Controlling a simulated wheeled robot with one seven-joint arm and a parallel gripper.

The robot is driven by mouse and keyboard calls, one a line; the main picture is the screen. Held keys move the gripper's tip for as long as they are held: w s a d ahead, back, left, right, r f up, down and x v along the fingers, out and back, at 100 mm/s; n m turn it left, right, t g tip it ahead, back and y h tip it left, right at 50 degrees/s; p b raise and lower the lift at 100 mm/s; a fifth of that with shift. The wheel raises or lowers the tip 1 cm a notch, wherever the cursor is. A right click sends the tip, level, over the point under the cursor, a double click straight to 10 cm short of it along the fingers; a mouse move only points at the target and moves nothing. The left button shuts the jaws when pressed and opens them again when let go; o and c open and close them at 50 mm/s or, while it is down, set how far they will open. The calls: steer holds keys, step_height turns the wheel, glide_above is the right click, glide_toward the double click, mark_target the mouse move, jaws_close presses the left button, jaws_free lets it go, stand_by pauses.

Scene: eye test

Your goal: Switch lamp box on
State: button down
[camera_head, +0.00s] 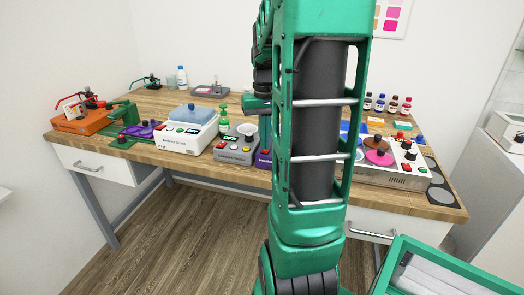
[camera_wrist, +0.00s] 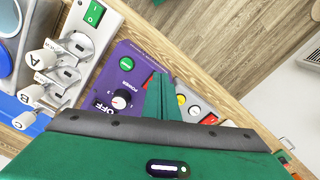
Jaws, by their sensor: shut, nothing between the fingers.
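A purple box (camera_wrist: 112,78) lies under my gripper in the wrist view. My gripper (camera_wrist: 161,84) is shut and empty over the purple box's right part; contact cannot be told. In the head view, a sliver of the purple box (camera_head: 263,158) shows beside my arm.
A grey box (camera_head: 234,152) with buttons and a white device with a blue lid (camera_head: 190,132) stand left of the purple box. In the wrist view, a pale panel with a green rocker (camera_wrist: 94,13) and levers A and B adjoins it. A green crate (camera_head: 400,272) stands below right.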

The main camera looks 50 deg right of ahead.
steer(key=shift+f, duration=0.65)
stand_by(0.3)
steer(key=shift+r, duration=0.1)
step_height(320, 180, up, 7)
stand_by(0.9)
steer(key=shift+w, duration=0.1)
stand_by(0.4)
steer(key=s+a+f, duration=0.4)
steer(key=s+a, duration=0.3)
steer(key=a, duration=0.1)
steer(key=s+a+f+n, duration=0.1)
steer(key=s+a+f, duration=0.3)
steer(key=a, duration=0.5)
steer(key=s, duration=0.2)
steer(key=shift+s+a, duration=0.15)
steer(key=shift+s, duration=0.2)
